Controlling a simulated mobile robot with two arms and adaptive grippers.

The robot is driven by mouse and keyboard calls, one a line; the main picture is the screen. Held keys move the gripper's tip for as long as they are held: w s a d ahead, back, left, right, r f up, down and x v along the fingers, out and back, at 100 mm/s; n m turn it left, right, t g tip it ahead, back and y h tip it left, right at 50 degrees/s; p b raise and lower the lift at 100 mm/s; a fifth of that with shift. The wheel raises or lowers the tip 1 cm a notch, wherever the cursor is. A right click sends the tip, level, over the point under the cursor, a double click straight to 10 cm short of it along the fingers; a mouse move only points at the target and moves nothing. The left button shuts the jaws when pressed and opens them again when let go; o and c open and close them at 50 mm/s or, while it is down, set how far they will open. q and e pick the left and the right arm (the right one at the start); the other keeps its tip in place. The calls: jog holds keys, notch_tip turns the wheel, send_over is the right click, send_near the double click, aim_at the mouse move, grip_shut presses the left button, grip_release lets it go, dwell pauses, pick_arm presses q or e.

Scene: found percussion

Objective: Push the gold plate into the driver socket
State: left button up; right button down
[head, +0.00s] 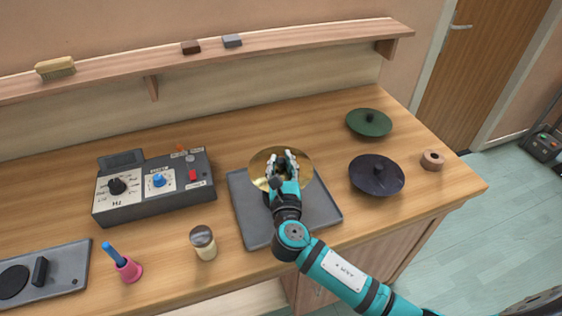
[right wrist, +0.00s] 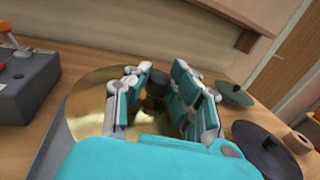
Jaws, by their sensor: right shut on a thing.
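The gold plate (head: 258,163) is a round, shiny disc over the back part of a grey tray (head: 257,232); in the right wrist view it also shows (right wrist: 85,103), with a dark knob (right wrist: 157,82) at its middle. My right gripper (head: 284,160) is above the plate, its fingers closed around that knob. Whether the plate touches the tray or hangs just above it, I cannot tell. No driver socket can be made out; the plate and my arm hide part of the tray. My left gripper is not in view.
A control box (head: 152,187) with knobs stands left of the tray. A jar (head: 204,243) and a pink holder with a blue handle (head: 128,270) stand in front. A dark disc (head: 377,175), a green disc (head: 369,123) and a wooden ring (head: 432,160) lie to the right.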

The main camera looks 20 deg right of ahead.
aim_at(281, 171)
jog(key=shift+r+p, duration=0.1)
jog(key=shift+p, duration=0.4)
dwell(1.0)
jog(key=shift+f+b, duration=1.1)
jog(key=shift+f, duration=0.6)
jog(key=c, duration=1.1)
grip_release()
jog(key=shift+s, duration=0.15)
jog(key=v, duration=1.1)
jog(key=shift+s, duration=0.4)
jog(key=shift+a, duration=0.15)
